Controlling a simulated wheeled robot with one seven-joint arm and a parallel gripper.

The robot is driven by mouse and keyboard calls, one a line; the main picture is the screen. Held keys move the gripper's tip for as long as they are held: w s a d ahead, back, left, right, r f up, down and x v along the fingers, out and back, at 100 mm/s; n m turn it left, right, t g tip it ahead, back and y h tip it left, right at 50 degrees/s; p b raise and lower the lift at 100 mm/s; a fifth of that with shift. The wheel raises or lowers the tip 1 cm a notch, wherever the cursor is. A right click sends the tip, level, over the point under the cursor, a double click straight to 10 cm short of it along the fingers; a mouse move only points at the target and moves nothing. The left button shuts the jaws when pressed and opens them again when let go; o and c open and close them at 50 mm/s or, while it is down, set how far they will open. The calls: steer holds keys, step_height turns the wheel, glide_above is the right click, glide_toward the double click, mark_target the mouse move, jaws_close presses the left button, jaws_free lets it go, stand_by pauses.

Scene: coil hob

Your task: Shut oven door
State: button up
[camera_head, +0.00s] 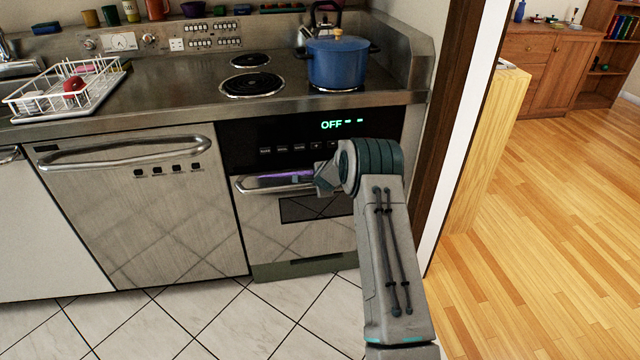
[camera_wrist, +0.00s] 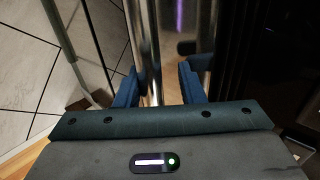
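The oven door (camera_head: 258,225) is a steel front with a dark window, below a black control panel reading OFF. It looks upright and close to flush with the oven front; I cannot tell whether a small gap remains. Its bar handle (camera_head: 262,183) runs across the top. My gripper (camera_head: 318,178) is at the right part of the handle, partly hidden by my wrist. In the wrist view the blue fingers (camera_wrist: 157,88) are apart, with the shiny handle bar (camera_wrist: 149,45) running between them. I cannot tell whether they touch it.
A steel dishwasher (camera_head: 150,220) adjoins the oven on the left. A dark wooden door frame (camera_head: 450,110) is close on the right. The tiled floor (camera_head: 225,320) in front is clear.

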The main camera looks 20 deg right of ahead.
steer(key=shift+s+r, duration=0.3)
steer(key=shift+s, duration=0.05)
steer(key=v, duration=1.3)
steer(key=shift+w, duration=0.1)
